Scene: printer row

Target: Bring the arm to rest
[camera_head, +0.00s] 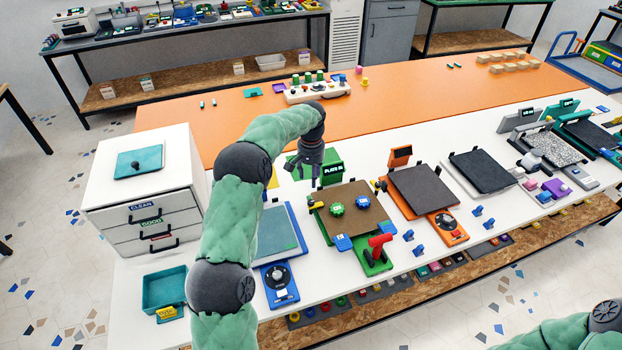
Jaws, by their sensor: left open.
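My left arm comes up from the bottom of the head view, bends over the white table and ends in my left gripper (304,170). The gripper points down, is open, and hangs near the green printer's PLATE sign (332,174). I see nothing between its fingers.
A white drawer cabinet (180,172) stands left of the arm, with a teal bin (165,290) in front. A blue printer (278,285) sits close beside the arm. An orange printer (446,228) stands to the right.

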